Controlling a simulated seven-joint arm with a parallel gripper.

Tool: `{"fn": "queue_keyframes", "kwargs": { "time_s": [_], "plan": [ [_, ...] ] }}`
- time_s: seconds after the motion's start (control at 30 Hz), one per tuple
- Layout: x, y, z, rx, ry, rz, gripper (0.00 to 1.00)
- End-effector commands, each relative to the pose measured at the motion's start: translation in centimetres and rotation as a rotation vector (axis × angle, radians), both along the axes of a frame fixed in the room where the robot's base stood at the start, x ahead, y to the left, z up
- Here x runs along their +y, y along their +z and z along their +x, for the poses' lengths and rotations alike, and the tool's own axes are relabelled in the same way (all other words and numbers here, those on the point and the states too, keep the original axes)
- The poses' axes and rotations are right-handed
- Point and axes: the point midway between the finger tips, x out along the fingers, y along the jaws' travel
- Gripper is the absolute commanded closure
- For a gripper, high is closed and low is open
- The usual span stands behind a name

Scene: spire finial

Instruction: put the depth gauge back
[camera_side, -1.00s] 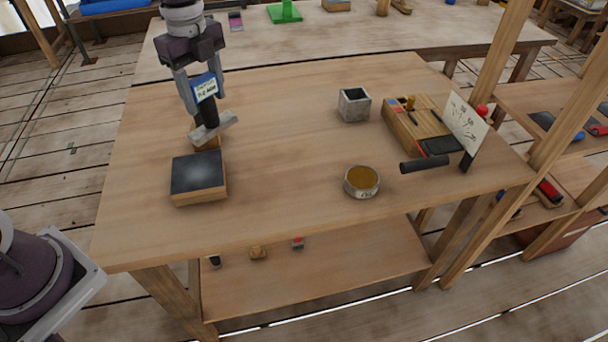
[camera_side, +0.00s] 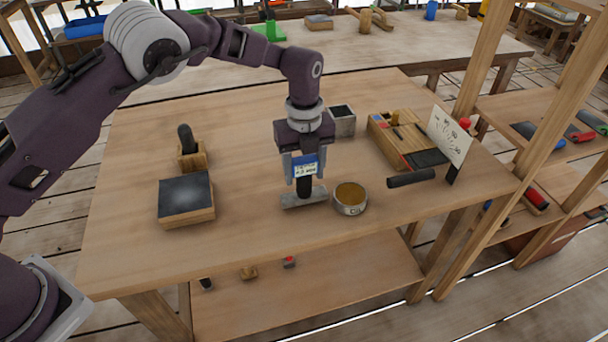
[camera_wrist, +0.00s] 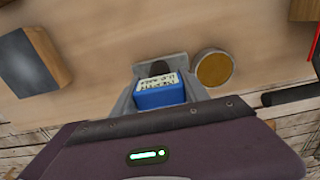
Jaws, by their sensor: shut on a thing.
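My gripper (camera_side: 305,170) is shut on a tool that looks like the depth gauge (camera_side: 304,188). The tool has a blue body with a white written label, a black shaft and a flat grey crossbar at the bottom. It is held upright just left of the round tin; I cannot tell whether the crossbar touches the table. In the wrist view the gauge's blue top (camera_wrist: 160,94) sits between the fingers, and its grey crossbar shows behind.
A round tin (camera_side: 350,198) is close on the right. A grey square cup (camera_side: 341,121) stands behind. A wooden tray (camera_side: 392,145), black cylinder (camera_side: 411,178) and sign (camera_side: 448,134) are at right. A dark-topped block (camera_side: 186,198) and a black-handled wooden block (camera_side: 191,158) are at left.

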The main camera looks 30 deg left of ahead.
Motion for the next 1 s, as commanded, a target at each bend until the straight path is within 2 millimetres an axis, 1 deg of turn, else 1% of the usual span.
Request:
{"fn": "queue_keyframes", "kwargs": {
  "time_s": [0.03, 0.1, 0.4, 0.43, 0.53, 0.87, 0.97, 1.0],
  "plan": [
    [0.0, -0.6, 0.0, -0.001, 0.000, 0.001, 1.00],
    [0.0, -1.0, 0.0, -0.001, 0.001, 0.000, 1.00],
    [0.0, -1.2, 0.1, -0.002, 0.001, -0.001, 1.00],
    [0.0, -1.3, 0.1, -0.002, 0.001, -0.001, 0.46],
    [0.0, -1.2, 0.1, -0.002, 0.001, -0.001, 0.26],
    [0.0, -0.9, 0.1, -0.003, 0.001, 0.000, 0.26],
    [0.0, 0.6, 0.1, -0.006, 0.001, -0.003, 0.26],
    [0.0, 1.6, 0.2, -0.006, 0.002, -0.004, 0.26]
  ]
}}
